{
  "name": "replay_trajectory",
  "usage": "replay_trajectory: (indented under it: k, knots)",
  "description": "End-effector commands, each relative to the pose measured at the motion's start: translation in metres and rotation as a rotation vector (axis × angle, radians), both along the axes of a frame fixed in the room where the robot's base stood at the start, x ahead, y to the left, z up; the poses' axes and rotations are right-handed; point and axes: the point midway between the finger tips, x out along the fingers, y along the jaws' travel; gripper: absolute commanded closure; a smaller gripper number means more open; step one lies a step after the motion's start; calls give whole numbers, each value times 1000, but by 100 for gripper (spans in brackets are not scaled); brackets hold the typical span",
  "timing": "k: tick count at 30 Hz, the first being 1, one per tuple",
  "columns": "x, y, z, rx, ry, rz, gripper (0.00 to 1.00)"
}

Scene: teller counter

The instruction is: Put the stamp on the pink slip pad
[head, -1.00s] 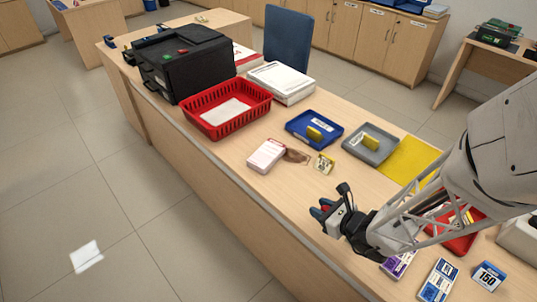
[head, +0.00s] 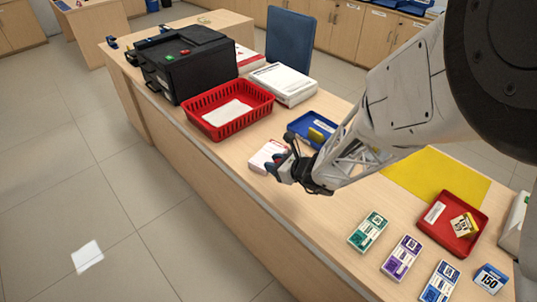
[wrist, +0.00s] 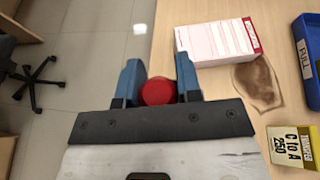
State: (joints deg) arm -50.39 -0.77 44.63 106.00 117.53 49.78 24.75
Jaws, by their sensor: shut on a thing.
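The pink slip pad (head: 264,155) is a white-and-pink block with a red edge, flat on the counter. In the wrist view the pad (wrist: 218,40) lies beyond and to the right of my fingertips. My gripper (head: 279,166) overlaps the pad's right side in the head view. In the wrist view my gripper (wrist: 157,75) has its blue fingers shut on a red round knob, taken as the stamp (wrist: 157,92). The stamp's lower part is hidden. The height of the stamp above the counter cannot be told.
A blue tray (head: 303,127) is behind. A red basket (head: 228,122) stands left. A red tray (head: 443,240) and several coloured packs are at right, by a yellow mat (head: 440,178).

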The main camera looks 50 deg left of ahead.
Motion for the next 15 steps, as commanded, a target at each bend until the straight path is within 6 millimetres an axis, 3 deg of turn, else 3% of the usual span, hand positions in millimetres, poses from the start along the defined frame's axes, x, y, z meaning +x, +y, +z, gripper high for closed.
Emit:
replay_trajectory:
  k: [15]
  knots:
    - [7,10,-1,0,0,0,92]
